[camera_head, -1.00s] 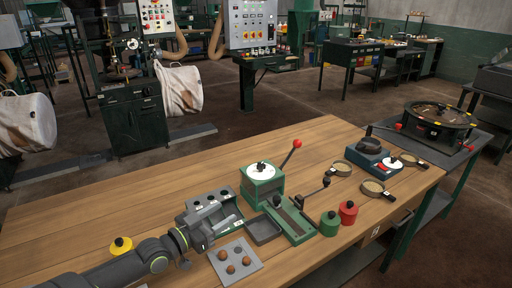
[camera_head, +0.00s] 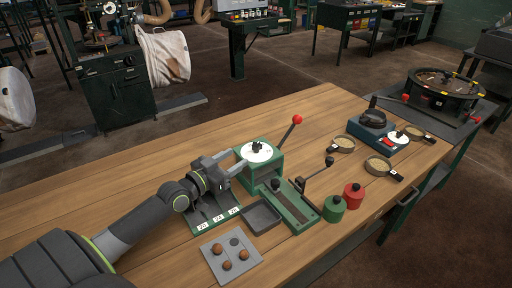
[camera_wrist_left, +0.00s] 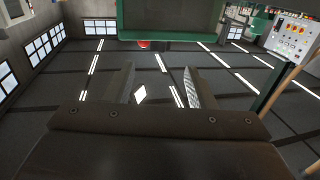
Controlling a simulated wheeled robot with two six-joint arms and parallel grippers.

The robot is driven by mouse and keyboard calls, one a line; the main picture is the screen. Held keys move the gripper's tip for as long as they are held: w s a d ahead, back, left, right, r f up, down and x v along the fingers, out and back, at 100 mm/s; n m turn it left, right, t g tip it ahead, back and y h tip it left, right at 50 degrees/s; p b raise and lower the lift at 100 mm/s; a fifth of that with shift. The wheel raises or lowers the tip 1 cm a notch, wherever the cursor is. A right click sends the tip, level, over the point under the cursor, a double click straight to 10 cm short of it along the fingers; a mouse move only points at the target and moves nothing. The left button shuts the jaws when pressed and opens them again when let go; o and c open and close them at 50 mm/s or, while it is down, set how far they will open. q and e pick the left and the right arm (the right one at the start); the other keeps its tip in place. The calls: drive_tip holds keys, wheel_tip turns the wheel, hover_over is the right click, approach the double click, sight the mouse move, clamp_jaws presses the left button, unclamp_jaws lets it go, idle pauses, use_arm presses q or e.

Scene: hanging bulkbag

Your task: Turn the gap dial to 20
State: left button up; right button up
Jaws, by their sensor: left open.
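The white dial (camera_head: 257,151) with a dark knob (camera_head: 256,147) sits on top of a green box (camera_head: 262,172) on the bench. Its marks are too small to read. My left gripper (camera_head: 236,165) is open and empty, at the left side of the box, with its fingers pointing toward it. I cannot tell whether they touch it. In the left wrist view, the two fingers (camera_wrist_left: 160,82) stand apart with nothing between them. A green body (camera_wrist_left: 170,20) fills the top centre there. My right gripper is not in view.
A lever with a red ball (camera_head: 297,119) rises right of the dial. A labelled rack (camera_head: 217,219) lies under my gripper. A dark tray (camera_head: 262,216), a green slide fixture (camera_head: 303,209), green (camera_head: 334,210) and red (camera_head: 353,196) pots stand nearby. The bench's back left is clear.

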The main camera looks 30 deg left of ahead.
sight(253, 147)
use_arm(q)
drive_tip(key=w, duration=0.3)
drive_tip(key=w+d, duration=0.1)
drive_tip(key=w, duration=0.2)
drive_tip(key=w+d+b, duration=0.1)
drive_tip(key=w, duration=0.2)
drive_tip(key=shift+w, duration=0.25)
drive_tip(key=shift+a, duration=0.1)
drive_tip(key=shift+r, duration=0.1)
drive_tip(key=c, duration=1)
